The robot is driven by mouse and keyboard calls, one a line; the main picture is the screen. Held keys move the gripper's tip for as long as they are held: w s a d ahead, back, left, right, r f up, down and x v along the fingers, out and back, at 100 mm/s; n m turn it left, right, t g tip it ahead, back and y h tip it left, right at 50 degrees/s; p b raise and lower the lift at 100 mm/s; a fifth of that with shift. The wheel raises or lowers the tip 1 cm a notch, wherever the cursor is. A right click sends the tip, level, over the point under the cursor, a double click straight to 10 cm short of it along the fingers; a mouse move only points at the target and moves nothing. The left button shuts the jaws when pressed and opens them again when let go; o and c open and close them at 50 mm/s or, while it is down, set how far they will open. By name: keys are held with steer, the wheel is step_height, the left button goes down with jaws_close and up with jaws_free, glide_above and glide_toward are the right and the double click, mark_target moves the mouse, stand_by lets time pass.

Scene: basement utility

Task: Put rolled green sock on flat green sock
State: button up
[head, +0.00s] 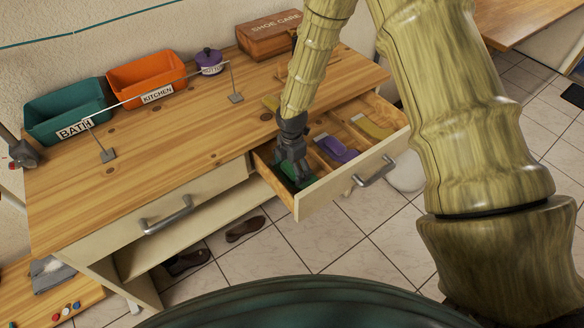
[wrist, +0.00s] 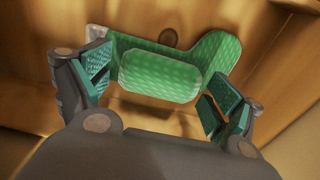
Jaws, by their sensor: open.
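The rolled green sock (wrist: 158,76) is a plump, rounded bundle in the wrist view. My gripper (wrist: 157,92) is open, with one finger to each side of the rolled sock and gaps showing between. In the head view my gripper (head: 293,160) reaches down into that compartment and hides most of the green socks.
Dividers split the drawer; a purple sock (head: 337,149) and a yellow sock (head: 371,126) lie in the other compartments. On the worktop stand a teal BATH bin (head: 65,112), an orange KITCHEN bin (head: 147,74), a purple lidded pot (head: 209,60) and a SHOE CARE box (head: 268,36).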

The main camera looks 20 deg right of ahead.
step_height(320, 180, up, 12)
steer(key=b, duration=0.2)
steer(key=shift+r, duration=0.15)
stand_by(0.5)
steer(key=shift+d, duration=0.15)
